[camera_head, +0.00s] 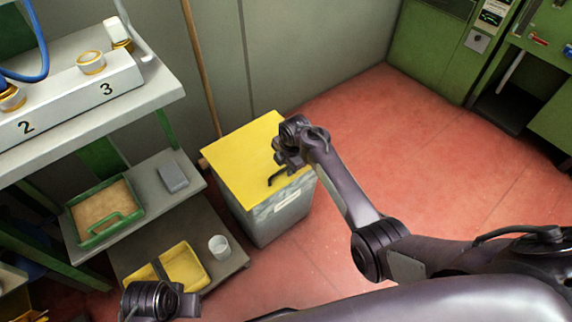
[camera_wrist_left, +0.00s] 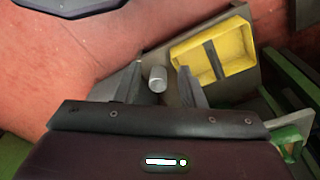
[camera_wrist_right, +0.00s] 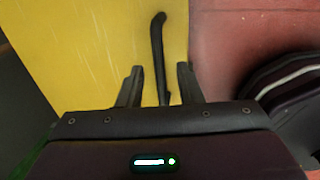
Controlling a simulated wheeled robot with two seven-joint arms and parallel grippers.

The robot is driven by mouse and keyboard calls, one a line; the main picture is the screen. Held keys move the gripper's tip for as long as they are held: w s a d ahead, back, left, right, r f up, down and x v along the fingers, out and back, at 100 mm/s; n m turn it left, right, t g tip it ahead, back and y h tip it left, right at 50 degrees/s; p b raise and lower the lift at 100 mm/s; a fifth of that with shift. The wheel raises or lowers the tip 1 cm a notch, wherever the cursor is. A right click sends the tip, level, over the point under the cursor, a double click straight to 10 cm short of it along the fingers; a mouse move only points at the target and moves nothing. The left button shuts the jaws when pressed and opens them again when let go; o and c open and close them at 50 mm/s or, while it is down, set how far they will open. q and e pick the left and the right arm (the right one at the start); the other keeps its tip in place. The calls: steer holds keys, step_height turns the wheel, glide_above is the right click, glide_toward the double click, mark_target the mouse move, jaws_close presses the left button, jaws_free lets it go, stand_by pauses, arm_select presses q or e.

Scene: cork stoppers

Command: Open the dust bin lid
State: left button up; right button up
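The dust bin (camera_head: 272,222) is a grey box with a flat, closed yellow lid (camera_head: 238,152). A black bar handle (camera_head: 276,180) is on the lid's right front part. My right gripper (camera_wrist_right: 160,72) is open over the lid. In the right wrist view the handle (camera_wrist_right: 157,45) runs between and beyond its two fingers; I see no contact. In the head view the right gripper (camera_head: 287,160) hides part of the lid's right edge. My left gripper (camera_wrist_left: 160,72) is open and empty, above the low shelf at lower left.
A shelf unit (camera_head: 150,98) stands left of the bin. Its lower levels hold a green tray (camera_head: 108,235), a grey block (camera_head: 172,177), a yellow tray (camera_head: 205,275) and a white cup (camera_head: 219,247). A wooden pole (camera_head: 200,70) leans behind the bin. Red floor (camera_head: 390,140) is clear to the right.

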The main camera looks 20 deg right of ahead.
jaws_close()
